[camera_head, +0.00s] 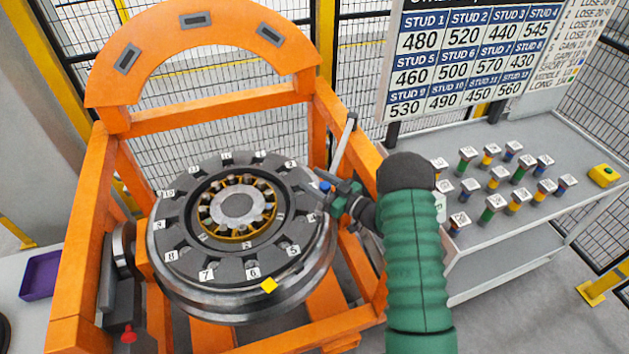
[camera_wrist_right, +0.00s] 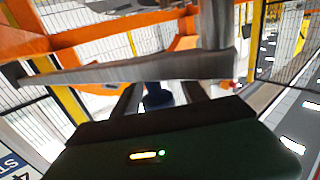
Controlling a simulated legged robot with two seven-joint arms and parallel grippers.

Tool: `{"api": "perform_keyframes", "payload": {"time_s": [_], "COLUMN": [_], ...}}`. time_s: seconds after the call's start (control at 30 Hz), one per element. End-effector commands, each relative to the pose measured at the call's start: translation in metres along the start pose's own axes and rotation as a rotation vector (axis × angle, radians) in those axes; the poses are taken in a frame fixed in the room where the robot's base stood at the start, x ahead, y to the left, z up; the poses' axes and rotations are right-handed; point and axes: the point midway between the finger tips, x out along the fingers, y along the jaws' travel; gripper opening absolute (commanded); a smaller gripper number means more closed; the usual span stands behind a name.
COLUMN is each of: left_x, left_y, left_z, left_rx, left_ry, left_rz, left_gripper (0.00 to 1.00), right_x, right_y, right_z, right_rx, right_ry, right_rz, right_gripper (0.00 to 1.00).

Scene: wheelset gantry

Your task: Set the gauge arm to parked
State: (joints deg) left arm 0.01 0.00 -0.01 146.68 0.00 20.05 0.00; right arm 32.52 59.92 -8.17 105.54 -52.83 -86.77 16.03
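The gauge arm (camera_head: 343,143) is a slim grey bar standing at a slant beside the right side of the orange gantry. In the right wrist view a long grey bar (camera_wrist_right: 130,72), probably the same arm, crosses above my gripper and meets a grey post. A dark blue knob (camera_wrist_right: 157,97) shows between the fingers of my right gripper (camera_wrist_right: 160,100), with gaps at its sides. In the head view my right gripper (camera_head: 333,194) is at the wheelset's right rim, by a small blue knob (camera_head: 325,187). It looks open. My left gripper is out of view.
The wheelset (camera_head: 177,262), with numbered studs, lies in the orange gantry (camera_head: 72,240). A grey bench (camera_head: 540,205) at right holds several coloured studs and a yellow button box (camera_head: 604,176). A stud chart stands behind it. A purple tray (camera_head: 41,276) is at left.

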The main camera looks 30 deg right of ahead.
Motion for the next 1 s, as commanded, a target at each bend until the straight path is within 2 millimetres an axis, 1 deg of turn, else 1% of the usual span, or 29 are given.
{"api": "perform_keyframes", "payload": {"time_s": [0.17, 0.27, 0.43, 0.53, 0.63, 0.83, 1.0], "left_x": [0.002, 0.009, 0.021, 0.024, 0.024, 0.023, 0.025], "left_y": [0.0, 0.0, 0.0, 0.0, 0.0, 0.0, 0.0], "left_z": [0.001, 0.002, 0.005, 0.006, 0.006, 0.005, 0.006], "left_rx": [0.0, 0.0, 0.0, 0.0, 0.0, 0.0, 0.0], "left_ry": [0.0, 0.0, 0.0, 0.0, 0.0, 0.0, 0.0], "left_rz": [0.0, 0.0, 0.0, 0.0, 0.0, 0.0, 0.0], "left_gripper": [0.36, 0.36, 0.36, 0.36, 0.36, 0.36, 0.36], "right_x": [-0.004, -0.018, -0.053, -0.067, -0.072, -0.072, -0.07], "right_y": [0.001, 0.001, 0.0, 0.0, 0.0, -0.001, -0.003], "right_z": [0.001, 0.004, 0.005, 0.004, 0.002, 0.002, 0.003], "right_rx": [-0.001, -0.001, 0.001, -0.001, -0.001, -0.001, -0.015], "right_ry": [-0.001, -0.002, -0.003, -0.003, -0.002, -0.002, -0.001], "right_rz": [0.001, 0.002, 0.003, 0.001, 0.001, 0.0, -0.002], "right_gripper": [0.51, 0.51, 0.51, 0.51, 0.51, 0.51, 0.28]}}
